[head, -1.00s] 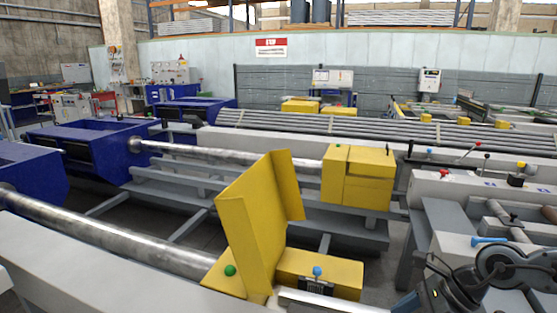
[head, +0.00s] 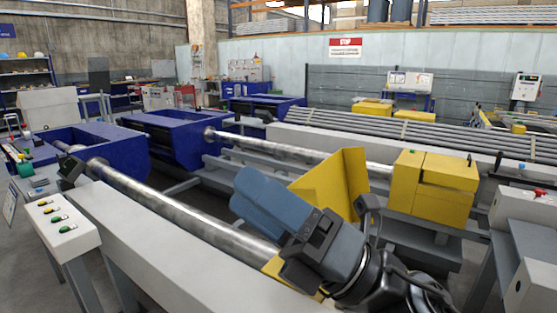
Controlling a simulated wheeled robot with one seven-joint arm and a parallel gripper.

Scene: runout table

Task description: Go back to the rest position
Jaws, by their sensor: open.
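My gripper (head: 243,196) is in the middle of the head view, at the end of my arm, which comes in from the lower right. Its blue-grey fingers point up and left, and it is open with nothing seen held. In the picture it overlaps the near steel bar (head: 175,208) and the yellow guard plate (head: 335,185). I see no clear contact with either. The lower part of the guard is hidden behind my gripper and arm.
A light grey beam (head: 170,250) runs along the front. A button stand (head: 62,225) is at left. Blue machine housings (head: 165,140) stand behind it. A yellow block (head: 432,185) is at right, with a rack of bars (head: 400,130) behind.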

